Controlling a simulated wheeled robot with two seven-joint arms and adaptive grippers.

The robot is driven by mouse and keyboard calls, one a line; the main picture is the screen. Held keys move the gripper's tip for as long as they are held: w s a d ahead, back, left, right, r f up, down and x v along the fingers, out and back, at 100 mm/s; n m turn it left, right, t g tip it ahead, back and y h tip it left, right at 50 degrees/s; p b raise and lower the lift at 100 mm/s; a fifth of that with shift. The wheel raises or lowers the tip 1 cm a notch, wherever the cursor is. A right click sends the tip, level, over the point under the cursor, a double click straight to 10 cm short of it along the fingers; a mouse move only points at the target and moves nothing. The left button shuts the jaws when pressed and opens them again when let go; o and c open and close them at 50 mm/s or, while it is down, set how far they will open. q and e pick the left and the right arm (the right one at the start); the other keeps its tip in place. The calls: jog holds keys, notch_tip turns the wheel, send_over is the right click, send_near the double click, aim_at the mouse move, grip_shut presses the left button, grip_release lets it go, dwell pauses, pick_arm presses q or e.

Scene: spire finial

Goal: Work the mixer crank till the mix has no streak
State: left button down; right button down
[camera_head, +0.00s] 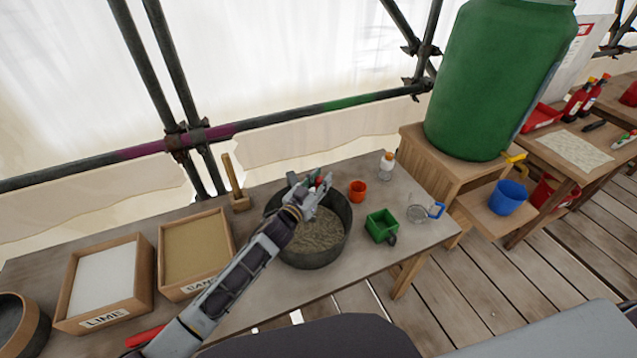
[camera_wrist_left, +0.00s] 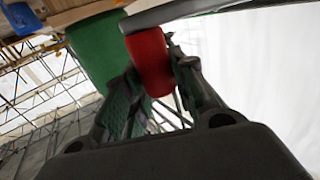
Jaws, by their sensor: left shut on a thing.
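The mixer bowl (camera_head: 338,247) is a dark round tub on the table, holding a grey-tan mix (camera_head: 320,230). The mix surface looks mottled; I cannot tell whether streaks remain in it. My left gripper (camera_head: 311,183) is over the bowl's far rim. In the left wrist view, its fingers (camera_wrist_left: 155,90) are shut on a red crank knob (camera_wrist_left: 149,62), with a dark bar at the knob's top. Most of the crank is hidden behind the gripper in the head view. My right gripper is not in view.
Trays of lime (camera_head: 105,282) and sand (camera_head: 196,250) stand left of the bowl. A green barrel (camera_head: 495,80) stands beyond.

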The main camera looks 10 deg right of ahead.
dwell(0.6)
pick_arm(q)
jog(key=c, duration=1.1)
grip_release()
jog(key=shift+v, duration=5.95)
jog(key=shift+s+d, duration=0.1)
